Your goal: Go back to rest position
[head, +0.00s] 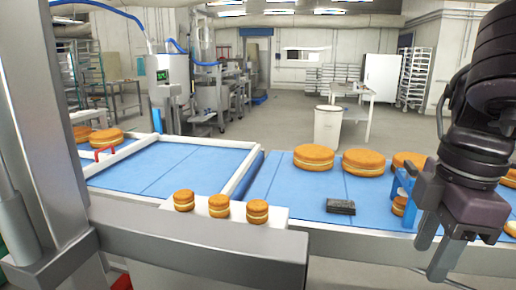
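My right gripper (436,258) hangs at the right edge of the view, at the front edge of the blue belt, fingers pointing down. Its two fingers look apart, with nothing seen between them. My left gripper is not in view. Three small filled rounds (220,206) sit in a row on a white block at the front. Large filled rounds (314,157) lie on the blue belt (290,190) at the right. A blue bracket-like piece (402,186) stands beside my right gripper, partly hidden by it.
A dark block (341,207) lies on the belt's front part. A grey beam (200,245) crosses the front left. A white-railed blue belt section (165,170) with a red handle (106,152) lies behind it. A white bin (328,126) stands on the open floor beyond.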

